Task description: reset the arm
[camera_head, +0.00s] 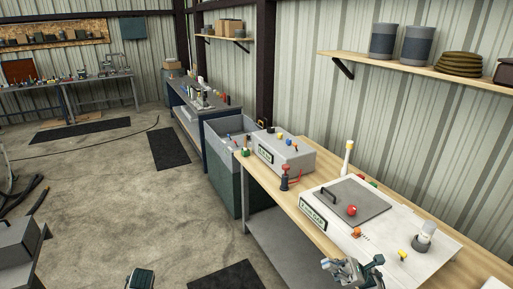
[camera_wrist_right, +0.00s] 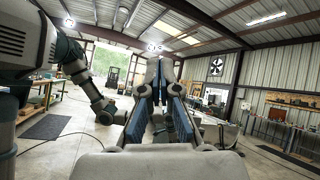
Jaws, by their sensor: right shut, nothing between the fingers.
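My right gripper (camera_head: 353,270) shows at the bottom of the head view, in front of the near edge of the wooden workbench (camera_head: 268,190). Its fingers are shut and hold nothing. In the right wrist view the gripper (camera_wrist_right: 160,75) points up and away, with blue pads on the fingers and the open hall behind them. I cannot tell from the head view how far it stands from the bench edge.
A white box with a grey lid (camera_head: 345,203) and red knob stands on the bench near the right gripper. A shelf (camera_head: 400,66) hangs above. Concrete floor (camera_head: 120,190) is open at left.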

